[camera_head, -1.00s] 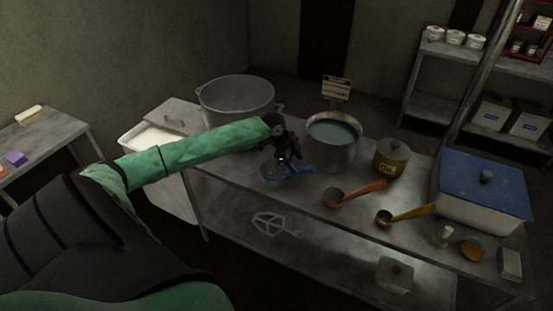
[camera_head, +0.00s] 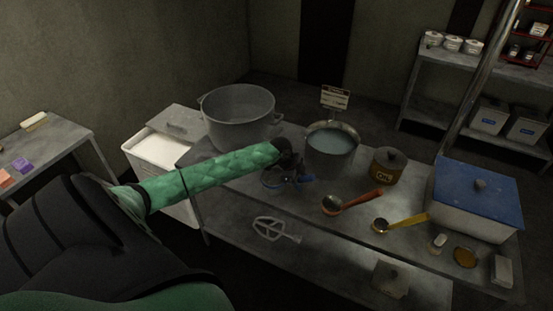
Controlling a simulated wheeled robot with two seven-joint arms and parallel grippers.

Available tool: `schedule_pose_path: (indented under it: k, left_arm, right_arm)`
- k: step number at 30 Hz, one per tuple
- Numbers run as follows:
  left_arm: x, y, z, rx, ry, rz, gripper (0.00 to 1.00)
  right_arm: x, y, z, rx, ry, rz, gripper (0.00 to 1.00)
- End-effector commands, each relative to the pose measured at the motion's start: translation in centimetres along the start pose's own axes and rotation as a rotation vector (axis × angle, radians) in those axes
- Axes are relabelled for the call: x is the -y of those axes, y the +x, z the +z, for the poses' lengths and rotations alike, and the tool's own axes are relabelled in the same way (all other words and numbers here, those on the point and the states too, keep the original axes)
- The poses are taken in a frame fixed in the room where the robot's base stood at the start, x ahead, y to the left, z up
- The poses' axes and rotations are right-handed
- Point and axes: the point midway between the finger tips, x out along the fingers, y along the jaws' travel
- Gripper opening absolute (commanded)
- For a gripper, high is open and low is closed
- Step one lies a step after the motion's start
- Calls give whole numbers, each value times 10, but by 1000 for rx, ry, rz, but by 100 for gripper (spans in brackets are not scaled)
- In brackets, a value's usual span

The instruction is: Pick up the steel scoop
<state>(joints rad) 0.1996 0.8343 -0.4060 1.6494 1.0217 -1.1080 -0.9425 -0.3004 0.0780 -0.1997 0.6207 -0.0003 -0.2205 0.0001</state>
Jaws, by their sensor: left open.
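A scoop with a round metal bowl (camera_head: 271,181) and a blue handle (camera_head: 306,179) lies on the metal table, left of the pot of liquid. My left gripper (camera_head: 294,179) is dark and open, low over this scoop where the bowl meets the handle. It covers part of the scoop, and I cannot tell whether the fingers touch it. A scoop with a red handle (camera_head: 365,199) and a smaller one with a yellow handle (camera_head: 407,220) lie further right. My right gripper is not in view.
A pot of pale liquid (camera_head: 331,157) stands close behind the left gripper. A large empty pot (camera_head: 238,118) is at the back left. An oil can (camera_head: 388,167) and a blue-lidded box (camera_head: 476,205) stand right. A whisk-like paddle (camera_head: 276,230) lies on the lower shelf.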

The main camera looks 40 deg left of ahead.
Motion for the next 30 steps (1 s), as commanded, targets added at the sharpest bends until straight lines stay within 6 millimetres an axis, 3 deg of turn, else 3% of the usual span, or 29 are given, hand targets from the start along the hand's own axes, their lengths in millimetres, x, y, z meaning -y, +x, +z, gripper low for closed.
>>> schedule_pose_path:
  k: [2,9,10,20,30]
  left_arm:
    - [0,0,0,0,0,0,50]
    - [0,0,0,0,0,0,3]
    - [0,0,0,0,0,0,0]
    - [1,-2,-1,0,1,-2,0]
    - [6,-24,-9,0,2,-3,0]
  right_arm:
    - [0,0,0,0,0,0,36]
    - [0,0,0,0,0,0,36]
    - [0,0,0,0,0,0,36]
    - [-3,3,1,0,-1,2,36]
    - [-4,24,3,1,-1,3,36]
